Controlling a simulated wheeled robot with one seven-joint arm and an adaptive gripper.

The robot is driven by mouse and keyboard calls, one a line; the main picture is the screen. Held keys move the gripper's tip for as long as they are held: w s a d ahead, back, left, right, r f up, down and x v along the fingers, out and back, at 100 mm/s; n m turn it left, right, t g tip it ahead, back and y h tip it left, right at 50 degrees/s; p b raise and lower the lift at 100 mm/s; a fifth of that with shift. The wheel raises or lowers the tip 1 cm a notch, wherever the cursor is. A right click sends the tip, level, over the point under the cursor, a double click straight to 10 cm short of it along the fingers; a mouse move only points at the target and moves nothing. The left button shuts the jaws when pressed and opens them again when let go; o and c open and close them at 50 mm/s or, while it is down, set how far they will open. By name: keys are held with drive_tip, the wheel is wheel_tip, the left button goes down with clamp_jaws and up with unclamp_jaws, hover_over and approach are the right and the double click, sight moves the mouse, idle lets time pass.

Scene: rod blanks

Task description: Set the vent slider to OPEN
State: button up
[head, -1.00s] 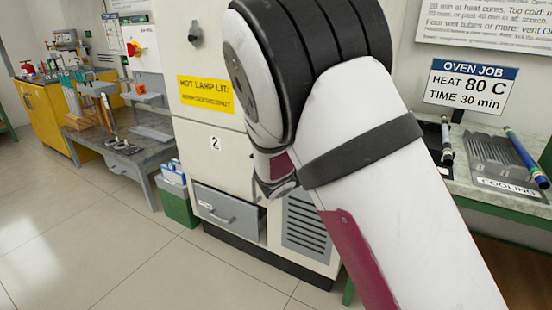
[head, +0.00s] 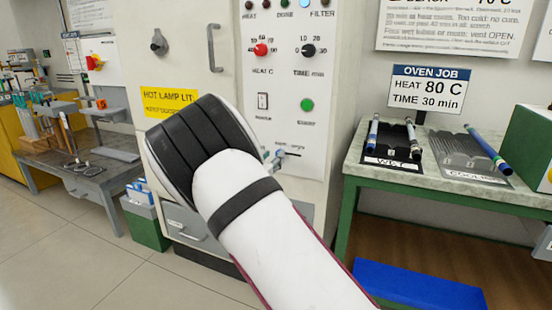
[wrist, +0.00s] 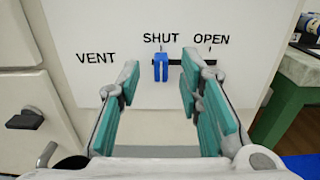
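The vent slider (wrist: 161,67) is a blue knob on a short dark slot in the oven's white panel. In the wrist view it stands under the SHUT label, at the left end of the slot; the OPEN label (wrist: 211,38) is to its right. My gripper (wrist: 160,85) is open, with its teal fingers spread to the left and right of the slider. I cannot tell whether either finger touches it. In the head view my arm hides most of the gripper and the slider; only a bit of the slot (head: 292,154) shows.
The oven panel (head: 285,110) carries a red heat knob (head: 261,50), a black time knob (head: 308,51) and a green start button (head: 307,104) above the vent. A green-legged bench (head: 480,193) with trays of rods stands close on the right.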

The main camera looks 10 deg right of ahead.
drive_tip(key=shift+b+x, duration=0.3)
drive_tip(key=shift+x, duration=1.5)
clamp_jaws()
drive_tip(key=shift+s+d, duration=0.1)
